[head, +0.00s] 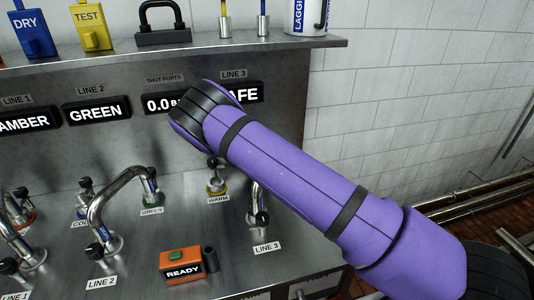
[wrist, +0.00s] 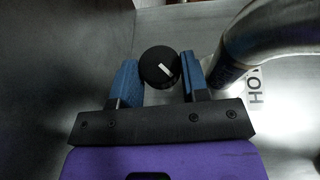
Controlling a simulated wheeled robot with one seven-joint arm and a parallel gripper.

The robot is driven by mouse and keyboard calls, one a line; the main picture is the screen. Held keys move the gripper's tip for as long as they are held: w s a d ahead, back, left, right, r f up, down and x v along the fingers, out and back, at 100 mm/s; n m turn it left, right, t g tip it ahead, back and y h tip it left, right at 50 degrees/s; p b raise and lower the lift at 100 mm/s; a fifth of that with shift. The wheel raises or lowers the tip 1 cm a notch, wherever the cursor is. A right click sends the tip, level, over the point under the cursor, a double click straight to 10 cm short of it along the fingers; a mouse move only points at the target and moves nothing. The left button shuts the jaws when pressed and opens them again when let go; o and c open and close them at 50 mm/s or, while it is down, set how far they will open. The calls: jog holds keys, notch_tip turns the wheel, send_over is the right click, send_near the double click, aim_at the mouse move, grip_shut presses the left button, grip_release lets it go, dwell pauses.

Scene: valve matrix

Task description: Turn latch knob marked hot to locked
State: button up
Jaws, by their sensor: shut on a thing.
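A round black knob (wrist: 158,62) with a short white pointer line sits between my fingers in the wrist view. The pointer slants up and to the left. My gripper (wrist: 163,74) is shut on this knob with its two blue fingers, one on each side. A label (wrist: 255,92) reading "HO", partly covered by a bent pipe, shows to the right of the knob. In the head view, my purple arm hides the knob and my gripper. No locked marking can be read in either view.
A thick bent metal pipe (wrist: 248,42) stands close to the right of my gripper. In the head view, several valves and pipes (head: 118,190) rise from the metal panel, with an orange READY box (head: 181,264) at the front. A shelf (head: 240,45) runs above.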

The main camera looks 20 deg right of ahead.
jog(key=shift+w+m+g, duration=0.15)
jog(key=shift+m+g, duration=0.45)
jog(key=shift+g, duration=0.1)
jog(key=o, duration=0.6)
jog(key=shift+o, duration=0.2)
jog(key=v, duration=1)
jog(key=shift+a+r, duration=0.2)
jog(key=shift+a, duration=0.15)
